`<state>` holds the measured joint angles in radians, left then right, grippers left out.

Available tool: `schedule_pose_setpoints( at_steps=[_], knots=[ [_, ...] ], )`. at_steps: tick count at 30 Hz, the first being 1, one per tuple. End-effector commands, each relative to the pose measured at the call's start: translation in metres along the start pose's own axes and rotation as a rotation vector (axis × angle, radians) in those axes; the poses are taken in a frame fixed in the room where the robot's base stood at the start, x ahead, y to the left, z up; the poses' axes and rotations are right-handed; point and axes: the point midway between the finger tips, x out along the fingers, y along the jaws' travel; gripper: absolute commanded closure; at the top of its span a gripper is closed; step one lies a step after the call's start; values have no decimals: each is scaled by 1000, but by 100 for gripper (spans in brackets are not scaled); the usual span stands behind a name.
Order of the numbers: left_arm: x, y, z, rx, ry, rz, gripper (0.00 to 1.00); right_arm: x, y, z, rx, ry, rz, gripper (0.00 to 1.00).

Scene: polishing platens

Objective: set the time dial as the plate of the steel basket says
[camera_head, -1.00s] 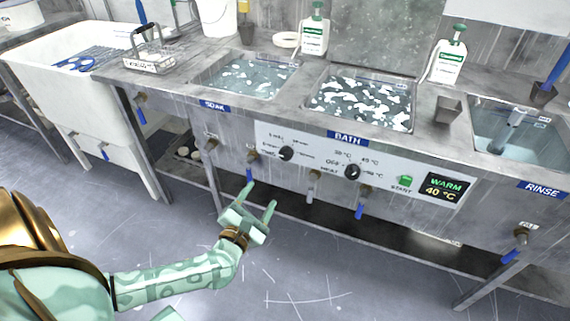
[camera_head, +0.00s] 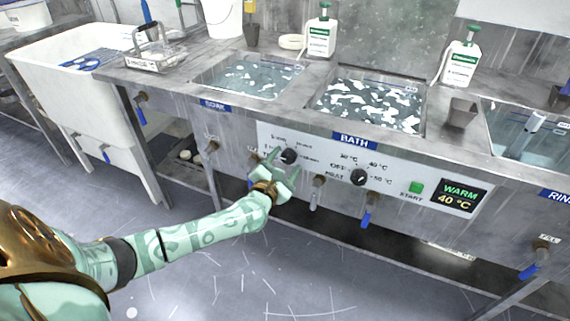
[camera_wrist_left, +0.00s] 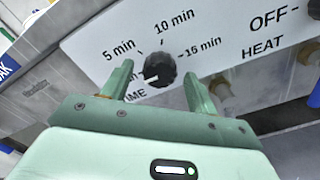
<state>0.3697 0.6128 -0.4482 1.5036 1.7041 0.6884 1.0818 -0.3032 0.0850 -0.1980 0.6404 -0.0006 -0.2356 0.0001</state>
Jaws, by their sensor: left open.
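The time dial (camera_wrist_left: 160,70) is a round black knob on the white panel, marked 5 min, 10 min and 15 min. Its white mark points lower left, below 5 min. In the head view the dial (camera_head: 289,156) sits just beyond my left gripper (camera_head: 281,165). My left gripper (camera_wrist_left: 159,78) is open, with one finger on each side of the dial; I cannot tell whether they touch it. The steel basket (camera_head: 160,52) stands on the counter at the upper left. Its plate (camera_head: 141,64) faces front, its writing too small to read. My right gripper is not in view.
The heat dial (camera_head: 358,177), green start button (camera_head: 416,187) and display (camera_head: 460,195) reading WARM 40 °C are to the right on the panel. Taps with blue levers, such as this one (camera_head: 368,212), stick out below. The soak basin (camera_head: 245,78) and bath basin (camera_head: 370,103) lie above.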

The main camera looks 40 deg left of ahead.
Motion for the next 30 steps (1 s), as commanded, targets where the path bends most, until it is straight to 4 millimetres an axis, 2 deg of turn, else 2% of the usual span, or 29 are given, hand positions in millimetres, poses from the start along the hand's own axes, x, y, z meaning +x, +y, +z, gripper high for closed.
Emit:
schedule_pose_setpoints(
  at_steps=[3, 8, 20, 23, 30],
  knots=[
    [0, 0, 0, 0, 0, 0, 41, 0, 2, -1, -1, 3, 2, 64],
    [0, 0, 0, 0, 0, 0, 85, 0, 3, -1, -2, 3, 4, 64],
    [-1, 1, 1, 50, 1, 1, 86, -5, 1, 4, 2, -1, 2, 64],
    [-1, 2, 2, 98, 1, 2, 86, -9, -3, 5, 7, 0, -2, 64],
    [-1, 2, 3, 286, 1, 1, 86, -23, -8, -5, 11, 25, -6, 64]
  ],
)
